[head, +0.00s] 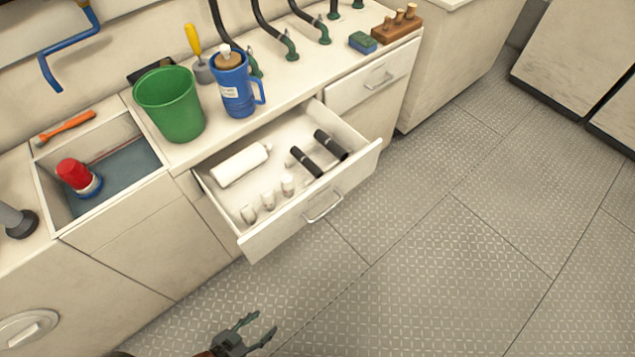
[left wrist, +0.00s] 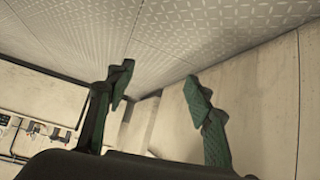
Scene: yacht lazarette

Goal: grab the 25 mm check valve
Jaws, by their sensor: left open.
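The open drawer (head: 318,203) holds a white cylinder (head: 242,165), several small whitish fittings, one of them a pale fitting (head: 288,184), and two black cylindrical pieces, one being a black piece (head: 306,163). I cannot tell which of these, if any, is the 25 mm check valve; no size marking is readable. My left gripper (head: 265,325) is open and empty, low over the floor in front of the drawer and apart from it. Its spread fingers also show in the left wrist view (left wrist: 159,78), with nothing between them. My right gripper is not in view.
A green bucket (head: 171,104) and a blue jug (head: 235,84) stand on the counter behind the drawer. A red-topped item (head: 75,175) sits in the recessed sink at left. Hoses with green ends line the counter back. The patterned floor at right is clear.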

